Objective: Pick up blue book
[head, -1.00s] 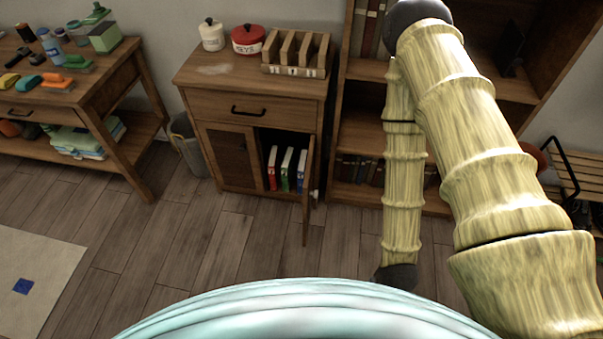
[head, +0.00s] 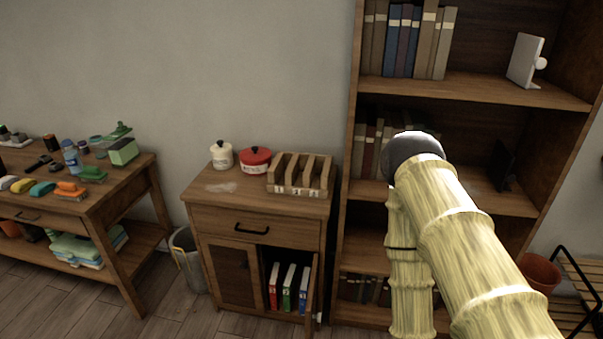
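A blue book (head: 303,289) stands upright in the open lower compartment of the small wooden cabinet (head: 212,245). It is the rightmost of three books, beside a green book (head: 288,288) and a red book (head: 273,287). The cabinet's right door (head: 312,290) stands open, close to the blue book's right side. Dark blue books (head: 393,42) also stand among others on the upper shelf of the bookcase. My yellow arm crosses the right side of the head view, but my gripper is out of view.
The tall bookcase (head: 470,92) stands right of the cabinet. A grey bin (head: 188,262) and a workbench (head: 130,180) with tools stand to the left. A red pot (head: 541,273) is at the right. Wooden floor (head: 75,305) shows at the lower left.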

